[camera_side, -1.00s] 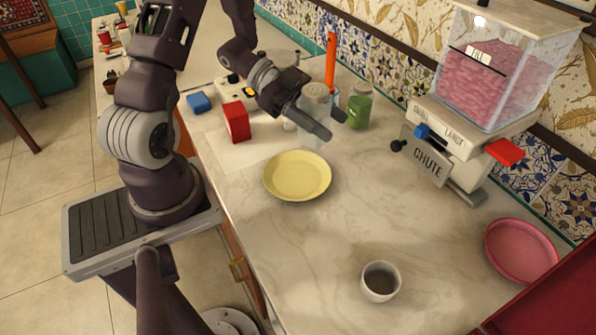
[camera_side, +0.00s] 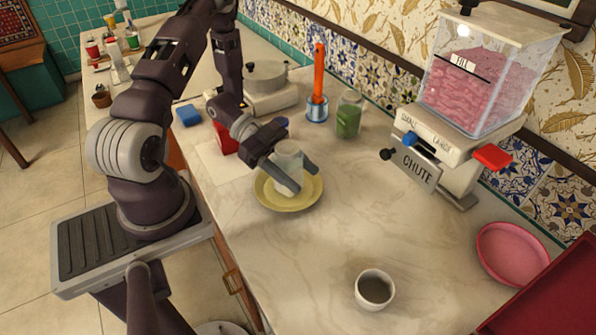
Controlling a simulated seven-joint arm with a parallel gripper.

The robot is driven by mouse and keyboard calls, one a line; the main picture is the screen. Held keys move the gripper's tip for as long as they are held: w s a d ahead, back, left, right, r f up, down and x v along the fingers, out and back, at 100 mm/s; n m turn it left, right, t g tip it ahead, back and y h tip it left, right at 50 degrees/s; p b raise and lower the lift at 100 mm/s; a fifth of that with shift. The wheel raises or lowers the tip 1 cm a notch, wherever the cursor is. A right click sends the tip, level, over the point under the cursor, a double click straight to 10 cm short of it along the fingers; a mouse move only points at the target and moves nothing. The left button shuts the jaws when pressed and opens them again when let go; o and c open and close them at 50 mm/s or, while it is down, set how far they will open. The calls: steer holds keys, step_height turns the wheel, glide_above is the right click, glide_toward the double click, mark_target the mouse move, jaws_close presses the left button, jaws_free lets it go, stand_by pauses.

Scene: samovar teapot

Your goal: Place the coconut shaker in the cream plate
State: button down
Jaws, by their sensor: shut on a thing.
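The coconut shaker (camera_side: 288,163) is a clear jar with whitish contents, held upright between the fingers of my gripper (camera_side: 297,179). My gripper is shut on it. The cream plate (camera_side: 264,201) is a round, pale yellow plate on the marble counter. The shaker is over the middle of the plate. I cannot tell whether its base touches the plate, because my fingers hide part of it.
A green jar (camera_side: 349,115) and a holder with an orange-handled tool (camera_side: 318,85) stand behind. A red box (camera_side: 222,138) is behind my wrist.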

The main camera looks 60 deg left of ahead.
mark_target(287, 147)
steer(key=c, duration=0.6)
jaws_free()
steer(key=shift+r, duration=0.15)
steer(key=v, duration=0.2)
steer(key=shift+s+a+r, duration=0.1)
steer(key=shift+s+a, duration=0.05)
steer(key=shift+a, duration=0.25)
step_height(287, 147, up, 7)
steer(key=shift+r, duration=0.1)
